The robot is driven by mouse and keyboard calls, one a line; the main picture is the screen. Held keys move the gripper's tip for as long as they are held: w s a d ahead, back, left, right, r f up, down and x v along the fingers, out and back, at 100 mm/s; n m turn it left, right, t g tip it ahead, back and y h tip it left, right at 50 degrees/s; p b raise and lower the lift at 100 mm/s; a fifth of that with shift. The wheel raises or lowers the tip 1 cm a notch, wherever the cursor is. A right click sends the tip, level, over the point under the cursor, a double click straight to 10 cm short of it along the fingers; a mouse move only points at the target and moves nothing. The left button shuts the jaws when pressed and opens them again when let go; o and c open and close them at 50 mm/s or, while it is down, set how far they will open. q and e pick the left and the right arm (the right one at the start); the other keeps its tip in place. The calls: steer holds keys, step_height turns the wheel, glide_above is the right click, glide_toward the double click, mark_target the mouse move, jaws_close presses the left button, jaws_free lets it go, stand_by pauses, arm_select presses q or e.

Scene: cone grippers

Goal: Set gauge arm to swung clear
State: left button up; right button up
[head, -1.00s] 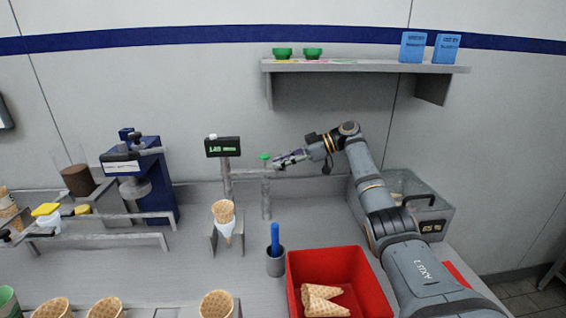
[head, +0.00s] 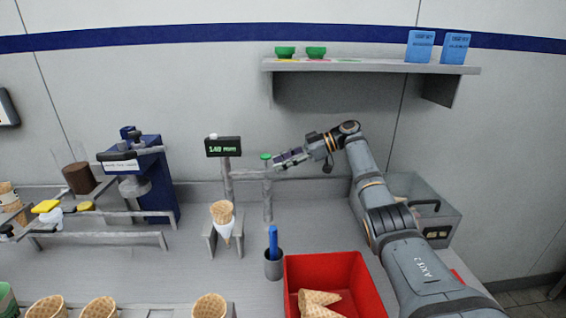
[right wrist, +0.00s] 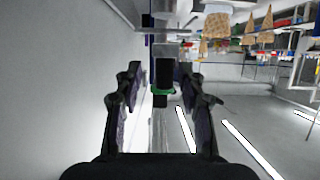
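The gauge stands mid-counter in the head view, with a dark display (head: 223,147) lit with green digits on a grey post. A thin grey gauge arm (head: 248,177) reaches sideways from it toward a second post (head: 267,200) with a green cap (head: 265,156). My right gripper (head: 279,161) is just right of the green cap, at about its height. In the right wrist view, its two fingers (right wrist: 157,80) are apart, with a green ring (right wrist: 161,91) showing between them farther off. I see no contact. My left gripper is not in view.
A cone (head: 222,214) sits in a holder below the gauge. A cup with a blue stick (head: 274,263) and a red bin (head: 325,268) with cones stand in front.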

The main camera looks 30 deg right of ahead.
steer(key=v, duration=0.7)
steer(key=shift+s+d, duration=0.15)
steer(key=shift+d, duration=0.05)
stand_by(0.3)
